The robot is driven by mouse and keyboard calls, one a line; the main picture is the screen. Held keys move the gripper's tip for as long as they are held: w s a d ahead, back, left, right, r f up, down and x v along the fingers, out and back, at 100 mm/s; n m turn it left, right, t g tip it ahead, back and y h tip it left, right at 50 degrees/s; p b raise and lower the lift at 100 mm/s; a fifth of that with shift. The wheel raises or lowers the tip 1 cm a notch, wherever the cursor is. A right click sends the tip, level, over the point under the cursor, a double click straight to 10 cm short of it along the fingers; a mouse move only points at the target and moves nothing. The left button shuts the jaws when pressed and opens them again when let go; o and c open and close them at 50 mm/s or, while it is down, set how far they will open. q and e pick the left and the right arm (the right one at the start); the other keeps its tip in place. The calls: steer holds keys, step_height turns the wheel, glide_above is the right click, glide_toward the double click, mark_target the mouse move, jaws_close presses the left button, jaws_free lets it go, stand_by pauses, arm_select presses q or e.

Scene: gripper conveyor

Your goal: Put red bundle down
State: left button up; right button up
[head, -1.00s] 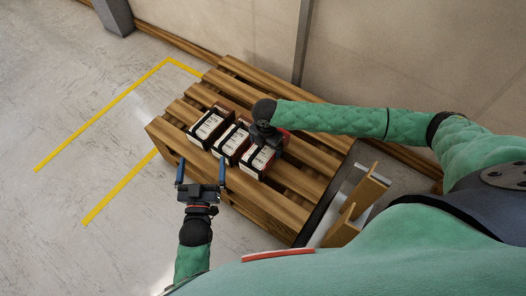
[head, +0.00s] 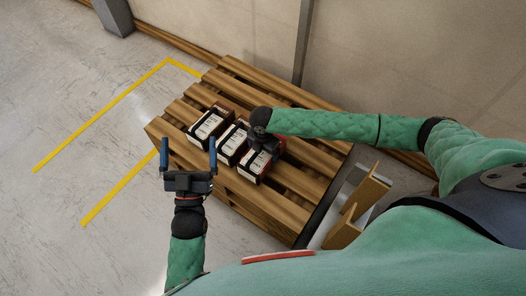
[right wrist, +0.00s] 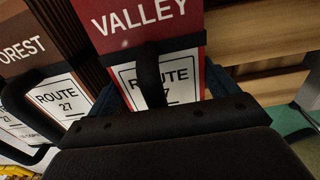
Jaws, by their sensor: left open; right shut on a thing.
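The red bundle (head: 253,168), with a white label and black strap, is the rightmost of three in a row at the wooden pallet (head: 262,203). In the right wrist view the red bundle (right wrist: 130,22) reads "VALLEY" and "ROUTE 27". My right gripper (head: 268,145) is shut on it from above, with dark fingers at its sides. The bundle looks level with its neighbours; I cannot tell whether it touches the slats. My left gripper (head: 188,145) is open and empty, in front of the pallet's near left edge.
Two more bundles, a middle one (head: 233,144) and a left one (head: 206,127), stand close beside the red one. Bare slats lie to its right and behind. A wall (head: 390,70) rises behind the pallet. Yellow floor lines (head: 110,115) lie left.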

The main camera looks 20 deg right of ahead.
arm_select(q)
steer(key=shift+r, duration=0.15)
steer(key=shift+f, duration=0.2)
arm_select(e)
steer(key=shift+f, duration=0.1)
steer(key=o, duration=1.5)
arm_select(q)
steer(key=shift+f, duration=0.55)
